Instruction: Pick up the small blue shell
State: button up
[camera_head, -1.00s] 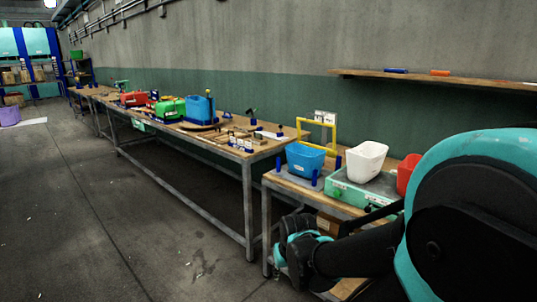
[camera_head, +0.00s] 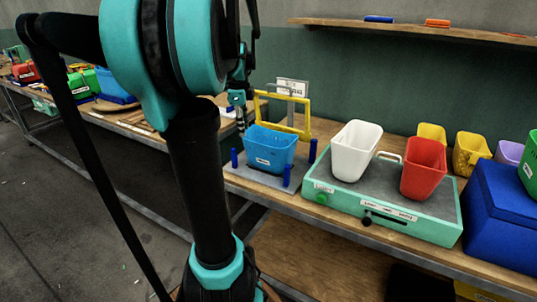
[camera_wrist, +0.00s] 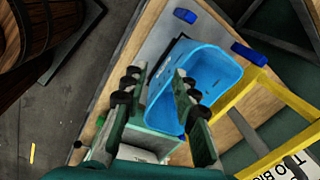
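The small blue shell (camera_head: 270,150) is an open-topped bin with a white label. It stands upright on a grey plate (camera_head: 240,172) with blue posts at its corners. In the wrist view the shell (camera_wrist: 215,72) lies beyond my fingers, to the right of centre. My gripper (camera_wrist: 160,76) is open, with its two fingers apart and nothing visibly held between them. The right finger overlaps the shell's near side in that view; I cannot tell whether it touches. In the head view my gripper (camera_head: 239,112) is just above the shell's left rear rim, partly hidden by my arm.
A yellow frame (camera_head: 305,118) with a sign stands close behind the shell. To the right, a white bin (camera_head: 355,150) and a red bin (camera_head: 424,168) stand on a green box (camera_head: 385,208). A blue box (camera_head: 502,215) is further right. A shelf (camera_head: 430,32) runs above.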

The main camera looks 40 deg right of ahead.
jog(key=s+d+r+m, duration=0.3)
jog(key=d+m, duration=0.1)
jog(key=d, duration=0.1)
send_near(264, 159)
jog(key=shift+g, duration=0.3)
jog(key=f, duration=0.2)
jog(key=d+f, duration=0.1)
jog(key=f, duration=0.2)
jog(key=w+f, duration=0.1)
jog(key=f, duration=0.2)
jog(key=shift+d, duration=0.2)
jog(key=shift+r, duration=0.1)
grip_shut()
